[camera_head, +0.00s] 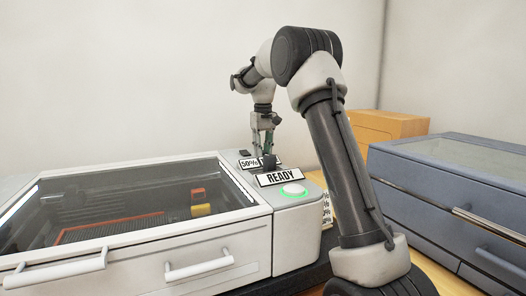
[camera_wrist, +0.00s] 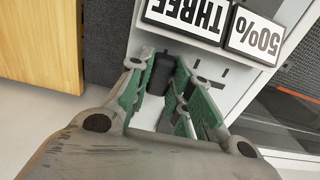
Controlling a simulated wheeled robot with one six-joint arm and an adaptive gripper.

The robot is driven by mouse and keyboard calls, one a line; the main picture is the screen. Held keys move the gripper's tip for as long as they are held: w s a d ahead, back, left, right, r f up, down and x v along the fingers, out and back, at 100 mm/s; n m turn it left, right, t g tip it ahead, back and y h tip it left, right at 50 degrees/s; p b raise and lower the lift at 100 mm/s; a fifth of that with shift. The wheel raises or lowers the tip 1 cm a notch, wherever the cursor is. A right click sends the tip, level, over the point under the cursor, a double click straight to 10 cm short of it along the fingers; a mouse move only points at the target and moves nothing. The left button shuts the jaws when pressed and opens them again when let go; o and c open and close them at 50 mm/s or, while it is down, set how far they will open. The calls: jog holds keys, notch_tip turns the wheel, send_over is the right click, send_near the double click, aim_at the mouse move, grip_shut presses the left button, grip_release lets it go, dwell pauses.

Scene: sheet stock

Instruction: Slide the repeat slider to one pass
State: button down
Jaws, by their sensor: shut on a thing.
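The repeat slider's black knob (camera_wrist: 161,70) stands on the machine's light control panel, in the wrist view. My gripper (camera_wrist: 158,82) has green-padded fingers on both sides of this knob and is shut on it. A label reading THREE (camera_wrist: 188,18) sits beside the knob, upside down in this view. There the fingers and the sign partly hide the knob. Short dark marks (camera_wrist: 196,68) show on the panel beside the fingers.
A 50% label (camera_wrist: 258,37) is next to THREE. A green-ringed button (camera_head: 293,190) is at the panel's front. The glass-lidded machine (camera_head: 140,236) holds a red-edged bed and small coloured blocks. A blue-grey cabinet (camera_head: 450,190) and wooden box (camera_head: 385,124) stand right.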

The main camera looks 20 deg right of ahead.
jog(key=a, duration=0.8)
jog(key=shift+a, duration=0.2)
jog(key=c, duration=1.3)
grip_release()
jog(key=shift+a, duration=0.1)
jog(key=shift+r, duration=0.15)
notch_tip(320, 180, up, 12)
jog(key=shift+f, duration=0.1)
